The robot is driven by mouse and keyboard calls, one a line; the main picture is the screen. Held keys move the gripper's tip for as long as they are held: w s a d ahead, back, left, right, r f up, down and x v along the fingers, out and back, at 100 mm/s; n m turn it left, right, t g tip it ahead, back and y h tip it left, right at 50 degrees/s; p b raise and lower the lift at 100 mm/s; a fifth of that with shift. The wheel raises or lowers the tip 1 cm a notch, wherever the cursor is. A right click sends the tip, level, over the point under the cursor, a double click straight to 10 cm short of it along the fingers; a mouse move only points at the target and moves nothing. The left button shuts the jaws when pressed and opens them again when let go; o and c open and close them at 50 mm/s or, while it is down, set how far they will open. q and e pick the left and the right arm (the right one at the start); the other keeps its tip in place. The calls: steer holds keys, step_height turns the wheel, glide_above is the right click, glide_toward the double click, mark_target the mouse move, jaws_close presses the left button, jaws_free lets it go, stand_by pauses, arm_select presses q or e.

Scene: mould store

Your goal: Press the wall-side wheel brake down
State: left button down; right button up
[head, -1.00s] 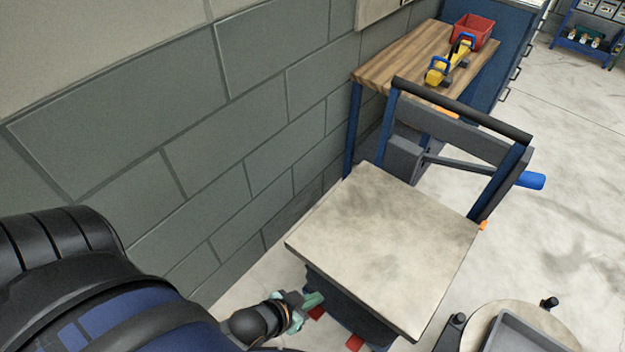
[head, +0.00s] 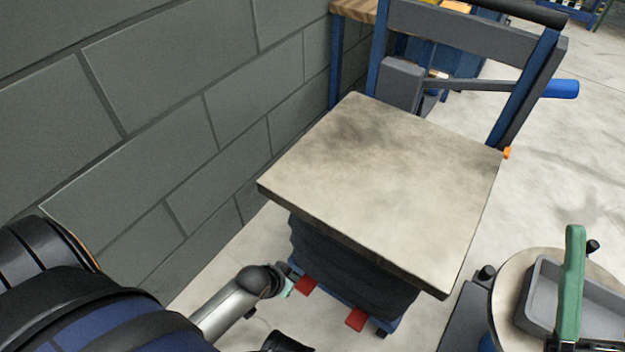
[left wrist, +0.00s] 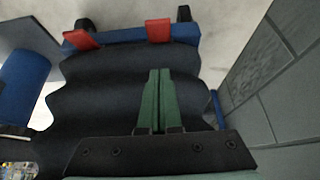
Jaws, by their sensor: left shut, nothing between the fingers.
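The wheeled lift cart has a pale square top (head: 385,185) and dark bellows (head: 350,260) beneath. Two red brake pedals stick out low on its near end. The wall-side pedal (head: 306,286) is the left one in the head view and the right one in the left wrist view (left wrist: 158,30). The other pedal (head: 356,319) is farther from the wall. My left gripper (head: 288,286) is low beside the wall-side pedal, fingers shut and empty; contact is unclear. Its green fingers (left wrist: 158,74) point toward that pedal. A green finger, apparently my right gripper's (head: 572,285), shows at lower right.
A grey block wall (head: 170,90) runs along the left, with a strip of floor between it and the cart. A round stand (head: 508,290) with a grey tray (head: 540,290) is at right. A wooden bench (head: 355,9) stands behind the cart.

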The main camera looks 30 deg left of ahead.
arm_select(q)
steer(key=shift+f, duration=0.1)
arm_select(e)
steer(key=shift+s+r, duration=0.15)
arm_select(q)
steer(key=b, duration=0.7)
glide_above(305, 284)
steer(key=f, duration=0.9)
steer(key=shift+s+f, duration=0.1)
steer(key=shift+s, duration=0.25)
steer(key=shift+s+f+b, duration=0.15)
steer(key=shift+f+b, duration=0.15)
steer(key=shift+f, duration=0.25)
steer(key=shift+s+f+b, duration=0.15)
steer(key=shift+f+b, duration=0.15)
steer(key=shift+f, duration=0.25)
steer(key=shift+s+f+b, duration=0.25)
steer(key=shift+f+b, duration=0.15)
steer(key=shift+f, duration=0.2)
arm_select(e)
step_height(305, 284, down, 10)
steer(key=a, duration=0.1)
steer(key=shift+w+g, duration=0.25)
steer(key=shift+g, duration=0.15)
arm_select(q)
steer(key=shift+s, duration=0.1)
arm_select(e)
steer(key=shift+r, duration=0.15)
